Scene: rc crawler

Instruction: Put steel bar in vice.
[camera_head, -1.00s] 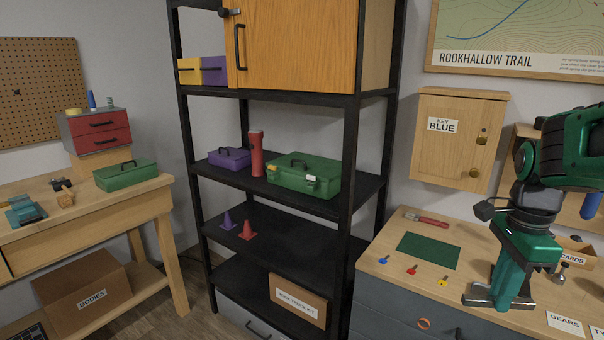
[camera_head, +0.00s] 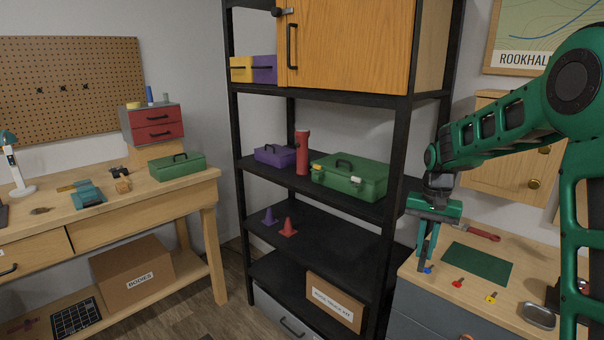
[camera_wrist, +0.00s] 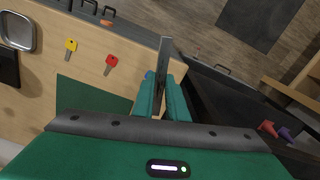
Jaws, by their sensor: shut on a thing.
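My gripper (camera_head: 427,262) is above the front left corner of the right-hand bench in the head view. In the wrist view its two teal fingers (camera_wrist: 162,92) are shut on a thin grey steel bar (camera_wrist: 165,55), which sticks out past the fingertips. The bar is hard to make out in the head view. A teal vice (camera_head: 88,197) stands on the left wooden workbench, far from my gripper. Its jaw gap is too small to judge.
The black shelf unit (camera_head: 330,235) stands between the benches, close to my gripper. A green toolbox (camera_head: 180,167) and a small wooden block (camera_head: 123,187) are near the vice. Keys, a green mat (camera_head: 477,262) and a metal tray (camera_head: 537,315) lie on the right bench.

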